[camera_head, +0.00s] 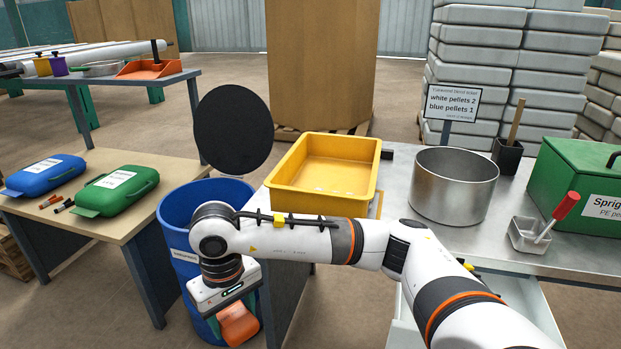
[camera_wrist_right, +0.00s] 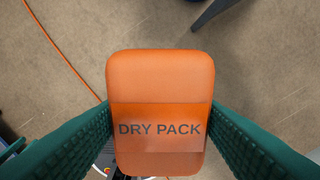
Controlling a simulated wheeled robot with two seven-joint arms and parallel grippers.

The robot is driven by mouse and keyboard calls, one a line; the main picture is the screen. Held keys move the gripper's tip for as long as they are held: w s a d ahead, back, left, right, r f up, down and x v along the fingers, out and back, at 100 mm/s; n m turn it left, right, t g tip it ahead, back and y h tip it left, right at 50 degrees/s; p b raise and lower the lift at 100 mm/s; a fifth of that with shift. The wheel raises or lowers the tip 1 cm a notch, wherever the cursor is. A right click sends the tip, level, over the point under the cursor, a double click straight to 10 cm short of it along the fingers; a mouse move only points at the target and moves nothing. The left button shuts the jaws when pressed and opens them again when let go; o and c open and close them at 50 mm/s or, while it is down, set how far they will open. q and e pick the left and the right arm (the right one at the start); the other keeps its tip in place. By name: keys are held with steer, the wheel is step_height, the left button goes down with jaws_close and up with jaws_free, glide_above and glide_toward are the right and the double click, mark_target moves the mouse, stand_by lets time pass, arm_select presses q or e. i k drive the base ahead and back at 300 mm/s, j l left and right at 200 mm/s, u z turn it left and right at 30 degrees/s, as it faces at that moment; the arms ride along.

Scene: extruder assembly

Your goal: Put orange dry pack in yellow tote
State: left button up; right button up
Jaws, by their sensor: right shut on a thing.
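The orange dry pack (camera_wrist_right: 160,80), labelled "DRY PACK", is held between the two green fingers of my right gripper (camera_wrist_right: 160,140) in the right wrist view. In the head view the dry pack (camera_head: 238,324) shows below my right wrist, in front of the blue barrel and well below the table tops. The gripper's fingers are mostly hidden there. The yellow tote (camera_head: 324,172) sits on the metal table, beyond my right forearm, and its visible inside looks empty. My left gripper is not in view.
A blue barrel (camera_head: 176,215) with a raised black lid (camera_head: 234,130) stands between the tables. A steel pot (camera_head: 453,190), a small metal tray (camera_head: 527,234) and a green box (camera_head: 580,185) stand right of the tote. Green (camera_head: 117,190) and blue (camera_head: 42,174) cases lie on the wooden table.

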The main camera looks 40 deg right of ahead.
mark_target(331, 185)
steer(key=i+z, duration=0.2)
steer(key=z, duration=0.25)
steer(key=i+j+z, duration=0.15)
steer(key=z, duration=0.35)
